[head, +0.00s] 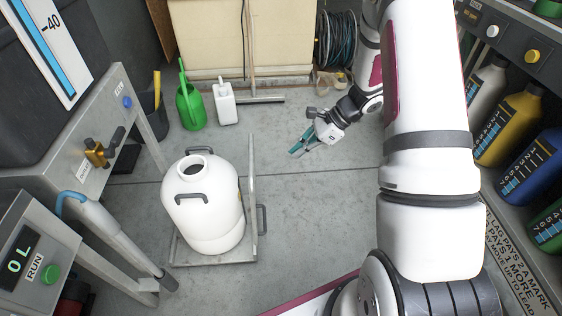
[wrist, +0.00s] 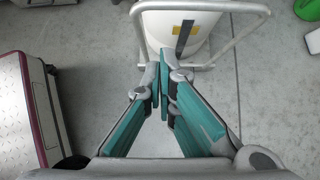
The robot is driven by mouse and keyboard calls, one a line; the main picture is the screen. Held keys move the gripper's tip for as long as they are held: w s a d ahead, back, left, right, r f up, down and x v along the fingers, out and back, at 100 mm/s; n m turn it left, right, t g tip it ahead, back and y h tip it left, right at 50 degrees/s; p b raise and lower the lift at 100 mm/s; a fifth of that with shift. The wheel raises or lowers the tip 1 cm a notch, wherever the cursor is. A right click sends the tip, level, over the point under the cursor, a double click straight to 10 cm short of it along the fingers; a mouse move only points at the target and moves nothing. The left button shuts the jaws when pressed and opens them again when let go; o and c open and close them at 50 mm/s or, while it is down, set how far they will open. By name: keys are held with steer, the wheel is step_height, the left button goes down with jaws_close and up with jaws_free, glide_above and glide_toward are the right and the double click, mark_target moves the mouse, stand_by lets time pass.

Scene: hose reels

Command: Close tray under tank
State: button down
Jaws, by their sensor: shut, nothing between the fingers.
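A dark tank (head: 32,115) with a blue level scale (head: 47,40) marked -40 stands at the upper left of the head view. It rests on a grey metal stand (head: 118,100) with a brass tap (head: 98,153) on its front. I cannot clearly make out a tray under this tank. A white container (head: 204,205) with dark handles stands upright on a low trolley (head: 190,256); its side shows in the wrist view (wrist: 205,35). My gripper (head: 294,153) is shut and empty above the floor, right of the trolley; its teal fingers meet in the wrist view (wrist: 163,72).
The trolley's upright handle (head: 251,190) lies between the container and my gripper. A green watering can (head: 189,103) and a white jug (head: 224,102) stand at the back. A bottle shelf (head: 490,150) lines the right. The middle floor is clear.

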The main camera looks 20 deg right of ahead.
steer(key=a+r+b+x, duration=0.1)
steer(key=b+x, duration=0.3)
steer(key=x, duration=0.8)
steer(key=shift+w+a+r+b, duration=0.2)
steer(key=shift+a+b, duration=0.1)
steer(key=shift+a, duration=0.2)
steer(key=shift+a, duration=0.1)
